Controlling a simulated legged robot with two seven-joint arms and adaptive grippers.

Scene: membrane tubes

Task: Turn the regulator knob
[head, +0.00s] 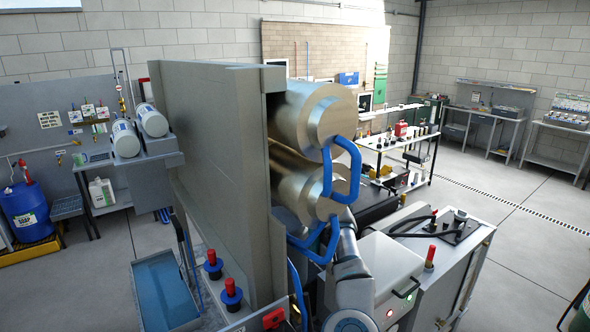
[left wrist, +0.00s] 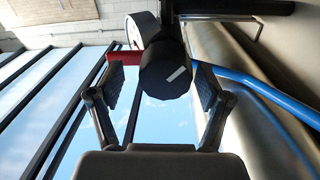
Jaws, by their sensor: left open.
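The regulator knob (left wrist: 165,82) is dark and many-sided, with a white mark on its face, in the upper middle of the left wrist view. My left gripper (left wrist: 160,88) is open, one finger on each side of the knob. Gaps show between the fingers and the knob, and I cannot tell how deep the knob sits between them. In the head view the knob cannot be made out. One of my arms (head: 352,275) rises from the bottom beside the blue pipes, its gripper hidden. My right gripper is not in view.
Large metallic membrane tubes (head: 313,113) lie stacked beside a tall grey panel (head: 215,160). Bent blue pipes (head: 343,170) join their ends, close to my arm. A white box (head: 385,262) stands to the arm's right. In the left wrist view a blue pipe (left wrist: 265,92) runs right of the gripper.

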